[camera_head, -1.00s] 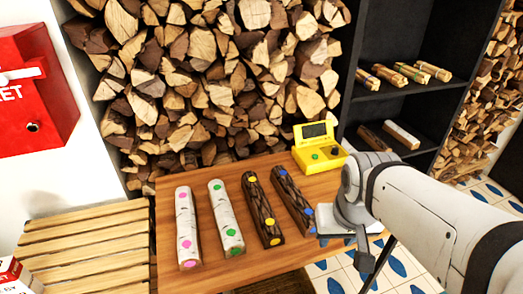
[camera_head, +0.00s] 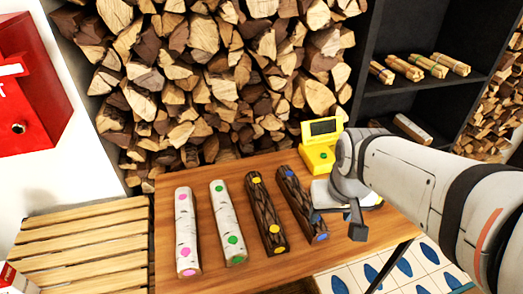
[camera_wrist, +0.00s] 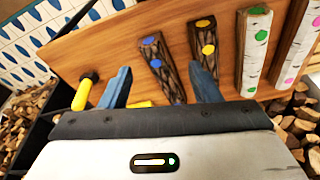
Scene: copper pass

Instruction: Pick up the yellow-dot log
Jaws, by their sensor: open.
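The yellow-dot log (camera_head: 266,215) is dark-barked and lies on the wooden table, third from the left in a row. In the wrist view the yellow-dot log (camera_wrist: 206,50) lies ahead, and my right-hand finger overlaps its near end. The blue-dot log (camera_head: 302,205), also dark, lies just right of it. In the wrist view the blue-dot log (camera_wrist: 160,65) shows between my fingers. My gripper (camera_wrist: 162,82) is open and empty above the table. In the head view it is right of the blue-dot log, with its fingers partly hidden.
A green-dot birch log (camera_head: 228,222) and a pink-dot birch log (camera_head: 184,235) lie left. A yellow device (camera_head: 320,157) with a screen stands at the back right. Stacked firewood (camera_head: 220,85) rises behind the table. A dark shelf (camera_head: 405,105) holds bundles. A slatted bench (camera_head: 80,240) is left.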

